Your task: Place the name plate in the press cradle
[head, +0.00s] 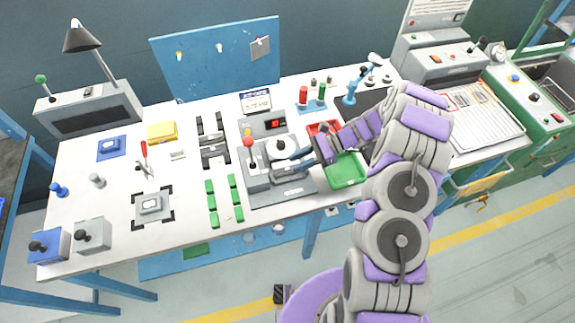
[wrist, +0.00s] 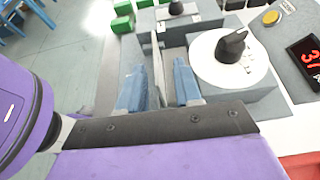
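A small pale plate with dark marks, probably the name plate (head: 177,154), lies on the bench left of the black brackets. The grey press (head: 257,180) has a red-knobbed lever and a white dial (head: 283,147). The dial also shows in the wrist view (wrist: 222,68). I cannot make out the cradle clearly. My gripper (head: 318,146) is at the press's right side. In the wrist view, its blue fingers (wrist: 158,85) stand apart.
Green blocks (head: 211,203) stand left of the press. A green bin (head: 346,170) and a red bin (head: 318,128) lie at its right. A grey fixture (head: 151,204) sits at front left. A red digital display (wrist: 309,62) is close by in the wrist view.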

